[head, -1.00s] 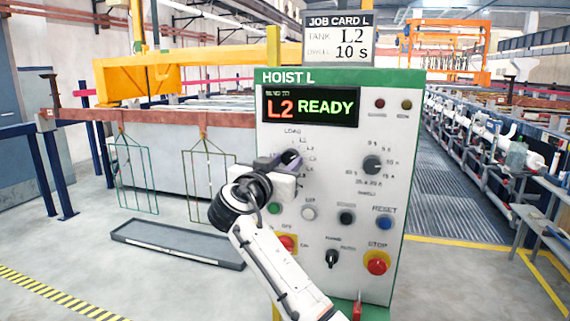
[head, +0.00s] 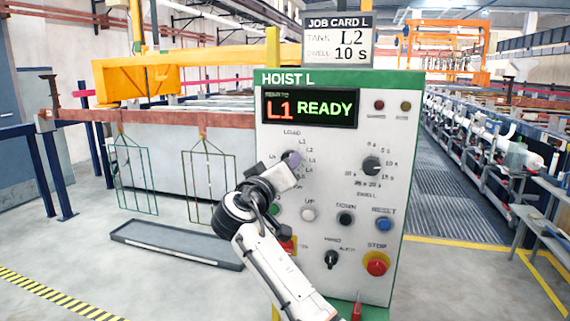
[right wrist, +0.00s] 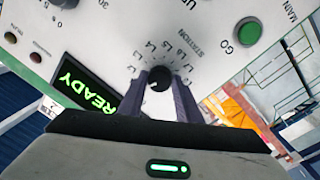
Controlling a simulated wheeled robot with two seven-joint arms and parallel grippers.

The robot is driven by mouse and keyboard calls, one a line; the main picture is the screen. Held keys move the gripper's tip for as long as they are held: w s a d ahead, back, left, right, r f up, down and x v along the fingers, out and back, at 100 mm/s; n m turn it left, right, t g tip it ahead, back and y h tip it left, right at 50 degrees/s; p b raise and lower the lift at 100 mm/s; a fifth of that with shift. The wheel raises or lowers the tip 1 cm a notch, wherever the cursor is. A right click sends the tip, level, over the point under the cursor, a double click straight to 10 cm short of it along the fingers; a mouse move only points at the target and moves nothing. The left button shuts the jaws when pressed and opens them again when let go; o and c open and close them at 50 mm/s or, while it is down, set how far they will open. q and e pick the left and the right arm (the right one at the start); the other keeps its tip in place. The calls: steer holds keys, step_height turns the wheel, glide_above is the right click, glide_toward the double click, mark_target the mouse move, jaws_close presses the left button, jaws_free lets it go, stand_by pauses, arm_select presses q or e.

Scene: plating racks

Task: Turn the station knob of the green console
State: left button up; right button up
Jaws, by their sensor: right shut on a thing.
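The green-trimmed console (head: 385,260), headed HOIST L, has a display (head: 310,107) reading "L1 READY". My right gripper (head: 292,160) is at the station knob at the upper left of the panel, and the gripper mostly hides the knob in the head view. In the right wrist view the black knob (right wrist: 160,78) sits between the fingertips of my right gripper (right wrist: 159,83), which is shut on it. Station labels ring the knob, and its exact pointing direction is hard to tell. The job card (head: 338,42) above reads tank L2, dwell 10 s. My left gripper is not in view.
The dwell knob (head: 371,166) is to the right on the same panel. Below are several buttons, including blue RESET (head: 384,224) and red STOP (head: 376,263). A grey tray (head: 175,245) lies on the floor at left, under hanging racks (head: 209,175).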

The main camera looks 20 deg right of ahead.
steer(key=shift+r+n+p, duration=0.1)
steer(key=shift+n+p, duration=0.45)
steer(key=shift+n, duration=1.65)
steer(key=o, duration=1)
steer(key=shift+o, duration=0.2)
steer(key=b+v, duration=0.2)
steer(key=v, duration=0.8)
steer(key=shift+s+f, duration=0.25)
